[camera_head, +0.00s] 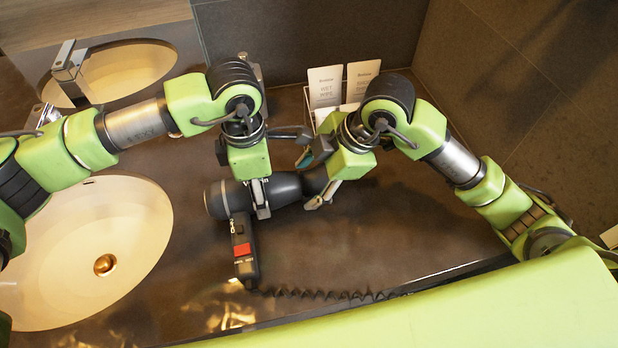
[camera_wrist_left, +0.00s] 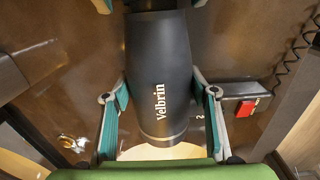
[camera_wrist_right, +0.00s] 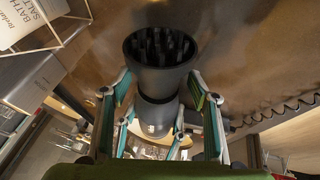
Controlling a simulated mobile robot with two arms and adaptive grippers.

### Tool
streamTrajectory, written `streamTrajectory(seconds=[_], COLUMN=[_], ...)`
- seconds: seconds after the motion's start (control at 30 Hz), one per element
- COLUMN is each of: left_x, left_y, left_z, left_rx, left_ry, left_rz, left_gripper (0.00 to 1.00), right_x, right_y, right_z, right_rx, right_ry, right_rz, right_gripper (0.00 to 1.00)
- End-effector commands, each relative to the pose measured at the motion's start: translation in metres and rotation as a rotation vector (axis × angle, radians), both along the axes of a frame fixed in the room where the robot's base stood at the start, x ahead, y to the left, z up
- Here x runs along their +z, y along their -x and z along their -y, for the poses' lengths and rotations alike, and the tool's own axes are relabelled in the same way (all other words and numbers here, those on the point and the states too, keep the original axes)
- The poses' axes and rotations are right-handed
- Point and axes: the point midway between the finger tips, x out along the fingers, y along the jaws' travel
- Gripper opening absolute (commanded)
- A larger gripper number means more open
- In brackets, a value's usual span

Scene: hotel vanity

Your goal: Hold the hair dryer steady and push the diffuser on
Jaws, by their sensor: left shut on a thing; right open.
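The dark hair dryer (camera_head: 286,188) lies along the counter, its handle (camera_head: 242,262) with a red patch pointing toward the front edge. My left gripper (camera_head: 260,192) is shut across its barrel. In the left wrist view the barrel reads "Velbrin" (camera_wrist_left: 160,75), with a finger on each side. The dark, flared diffuser (camera_head: 314,180) is at the barrel's right end. In the right wrist view its pronged mouth (camera_wrist_right: 160,48) faces the camera, in line with the barrel (camera_wrist_right: 156,118). My right gripper (camera_head: 318,182) is open, fingers either side of the diffuser. Whether the diffuser is fully seated is unclear.
A wire rack with white packets (camera_head: 325,84) stands at the back, close behind my right gripper. A round basin (camera_head: 140,245) is on the left. The coiled cord (camera_head: 325,295) runs along the front edge. The counter right of the diffuser is clear.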

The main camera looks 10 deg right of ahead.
Motion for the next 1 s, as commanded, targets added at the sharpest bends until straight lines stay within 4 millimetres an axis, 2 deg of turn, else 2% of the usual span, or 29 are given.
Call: streamTrajectory(seconds=[0.07, 0.5, 0.7, 1.0], left_x=[-0.002, -0.002, -0.002, -0.002], left_y=[0.001, 0.001, 0.001, 0.001], left_z=[0.0, -0.002, -0.002, -0.003], left_rx=[0.001, 0.002, 0.002, 0.003], left_ry=[-0.005, -0.008, -0.008, -0.009], left_rz=[-0.002, -0.004, -0.004, -0.003], left_gripper=[0.13, 0.13, 0.13, 0.13], right_x=[0.016, 0.091, 0.105, 0.106], right_y=[0.001, 0.018, 0.023, 0.023], right_z=[-0.001, 0.036, 0.042, 0.043], right_rx=[0.01, 0.002, 0.002, 0.001], right_ry=[-0.014, -0.005, -0.003, -0.002], right_rz=[0.016, 0.012, 0.008, 0.006], right_gripper=[0.55, 0.55, 0.55, 0.55])
